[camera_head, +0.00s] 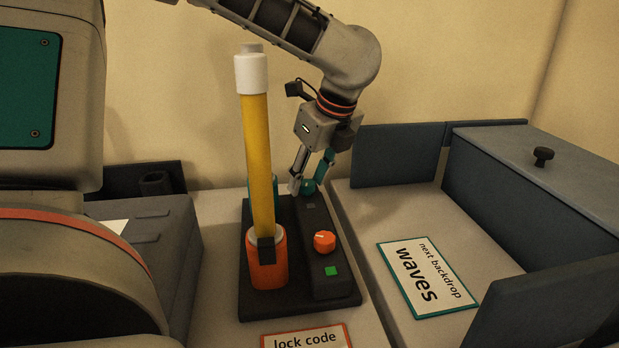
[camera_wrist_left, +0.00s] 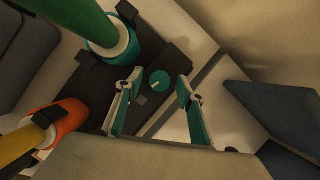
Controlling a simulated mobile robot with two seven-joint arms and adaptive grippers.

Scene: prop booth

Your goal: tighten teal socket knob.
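The teal socket knob (camera_head: 309,187) is a small round knob with a pale mark, at the far end of the black control strip. In the left wrist view the knob (camera_wrist_left: 160,79) shows between the fingertips. My left gripper (camera_head: 312,182) reaches down over it from behind. It is open, with one finger on each side of the knob and gaps visible (camera_wrist_left: 155,88). The teal socket (camera_wrist_left: 119,50) holds a green tube (camera_wrist_left: 70,15); in the head view this socket is mostly hidden behind the yellow tube. My right gripper does not show.
An orange socket (camera_head: 267,270) holds a tall yellow tube (camera_head: 258,165) with a white cap. An orange knob (camera_head: 324,240) and a green square (camera_head: 331,271) are nearer on the strip. A "next backdrop waves" card (camera_head: 428,275) lies right. A grey box (camera_head: 555,160) has a black knob.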

